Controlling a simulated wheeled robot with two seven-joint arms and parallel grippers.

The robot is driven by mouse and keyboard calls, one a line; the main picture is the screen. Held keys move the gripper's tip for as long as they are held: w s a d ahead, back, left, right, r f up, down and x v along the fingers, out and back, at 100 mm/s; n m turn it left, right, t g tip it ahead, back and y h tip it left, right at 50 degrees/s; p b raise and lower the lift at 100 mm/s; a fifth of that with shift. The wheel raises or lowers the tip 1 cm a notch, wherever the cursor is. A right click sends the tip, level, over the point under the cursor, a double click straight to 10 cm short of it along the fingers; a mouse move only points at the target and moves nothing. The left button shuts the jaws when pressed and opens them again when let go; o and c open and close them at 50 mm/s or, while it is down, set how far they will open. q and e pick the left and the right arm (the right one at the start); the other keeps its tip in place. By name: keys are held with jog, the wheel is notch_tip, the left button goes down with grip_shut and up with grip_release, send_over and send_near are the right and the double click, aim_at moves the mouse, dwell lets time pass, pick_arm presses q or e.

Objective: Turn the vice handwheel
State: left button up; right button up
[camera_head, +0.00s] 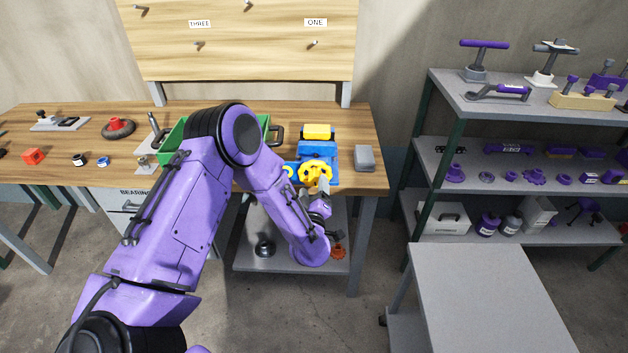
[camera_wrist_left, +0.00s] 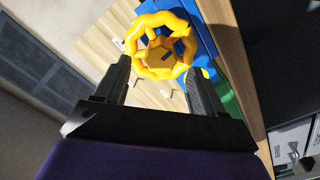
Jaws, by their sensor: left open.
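The vice (camera_head: 320,152) is blue with a yellow block on top and stands at the right part of the wooden workbench. Its yellow handwheel (camera_head: 315,172) faces the front. In the left wrist view the scalloped handwheel (camera_wrist_left: 160,46) shows ahead, between and just beyond my fingertips. My left gripper (camera_head: 318,190) is at the front of the handwheel. In the left wrist view my left gripper (camera_wrist_left: 158,75) is open, with one dark finger on each side. I cannot tell whether the fingers touch the wheel. My right gripper is not in view.
A green bin (camera_head: 176,140) sits on the workbench (camera_head: 375,180), partly behind my left arm. A grey block (camera_head: 365,158) lies right of the vice. A shelf rack (camera_head: 437,150) with purple parts stands right, and a grey table (camera_head: 490,300) stands front right.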

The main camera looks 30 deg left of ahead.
pick_arm(q)
jog(key=shift+x, duration=1.35)
jog(key=c, duration=1.1)
jog(key=shift+o, duration=0.2)
jog(key=shift+f+n+b, duration=0.25)
jog(key=shift+n+b, duration=0.55)
jog(key=shift+n, duration=0.2)
jog(key=n+b, duration=0.2)
jog(key=n, duration=0.1)
jog(key=shift+n+b, duration=0.3)
jog(key=shift+b, duration=0.05)
jog(key=n+b, duration=0.5)
jog(key=n, duration=0.1)
jog(key=shift+f, duration=0.2)
jog(key=n+b, duration=0.7)
jog(key=b, duration=0.1)
jog(key=n+b, duration=0.7)
jog(key=b, duration=0.2)
jog(key=shift+d+f, duration=0.1)
jog(key=shift+f, duration=0.15)
jog(key=shift+r+n+b, duration=0.25)
jog(key=shift+n+b, duration=0.85)
jog(key=shift+b, duration=0.2)
